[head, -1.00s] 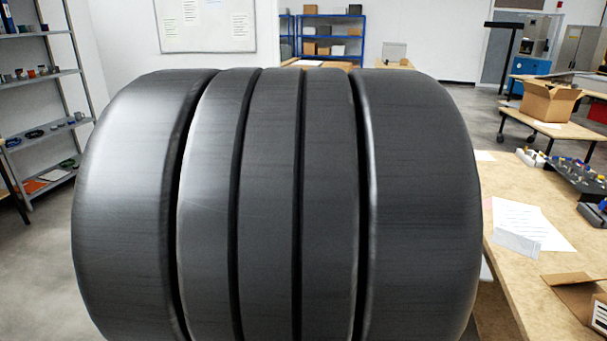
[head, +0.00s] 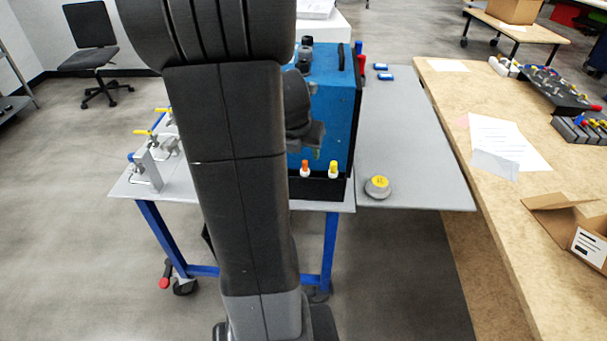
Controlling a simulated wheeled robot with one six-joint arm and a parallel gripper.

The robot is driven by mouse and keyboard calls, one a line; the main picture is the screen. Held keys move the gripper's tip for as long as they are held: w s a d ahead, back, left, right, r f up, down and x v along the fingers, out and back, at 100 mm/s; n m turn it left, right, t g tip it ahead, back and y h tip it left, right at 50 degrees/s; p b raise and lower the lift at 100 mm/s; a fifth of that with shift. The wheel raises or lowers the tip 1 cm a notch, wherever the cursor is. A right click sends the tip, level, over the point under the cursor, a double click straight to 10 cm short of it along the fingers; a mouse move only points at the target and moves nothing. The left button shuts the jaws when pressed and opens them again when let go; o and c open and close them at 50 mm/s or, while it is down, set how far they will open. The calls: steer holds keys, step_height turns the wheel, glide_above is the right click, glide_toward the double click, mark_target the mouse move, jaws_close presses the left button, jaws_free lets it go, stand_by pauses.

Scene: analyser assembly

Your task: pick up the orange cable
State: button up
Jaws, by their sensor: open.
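A small white plug with an orange top (head: 304,169) stands at the front foot of the blue box, on its black lower part. It may be the end of the orange cable; no length of orange cable shows. A similar plug with a yellow top (head: 333,170) stands to its right. A dark part that appears to be my gripper (head: 312,140) juts out from behind my arm, in front of the blue box and above the orange-topped plug. It is open, with nothing seen in it. My arm link hides much of it.
The blue box (head: 335,110) stands on a grey table (head: 405,150) with blue legs. A round grey weight with a yellow top (head: 377,187) sits near the front edge. Metal fittings with yellow handles (head: 150,160) are at left. A wooden bench (head: 450,100) stands at right.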

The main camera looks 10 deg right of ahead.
mark_target(304, 163)
steer(key=shift+a+b+x, duration=0.15)
steer(key=shift+b+x, duration=0.1)
steer(key=shift+x, duration=2.15)
steer(key=shift+a+b+x, duration=0.2)
steer(key=shift+b+x, duration=0.05)
steer(key=shift+x, duration=2.15)
steer(key=shift+w, duration=0.1)
steer(key=shift+c, duration=0.2)
steer(key=c, duration=1)
